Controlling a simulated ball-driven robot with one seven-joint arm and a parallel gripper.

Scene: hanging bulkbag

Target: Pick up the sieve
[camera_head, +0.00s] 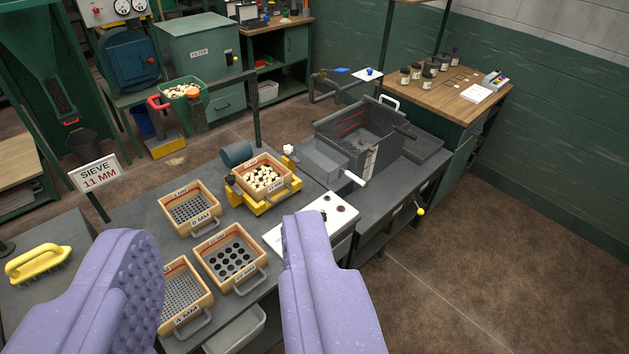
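Several square wooden sieves with metal handles are on the grey bench. One sieve (190,208) is labelled 8 MM, and another sieve (172,309) at the front left is labelled 4 MM. A sieve with larger round holes (230,257) lies between them and to the right; its label is too small to read surely. A fourth sieve (240,174) holds pale pieces and sits in a yellow frame (286,191). A sign (97,173) reads SIEVE 11 MM. My gripper (220,235) is open and empty, its purple fingers wide apart in front of the sieves.
A yellow-handled brush (38,264) lies at the left. A white control panel (334,217) and a grey tank (360,130) stand right of the sieves. A pale bin (236,331) is below the bench edge. The floor at right is clear.

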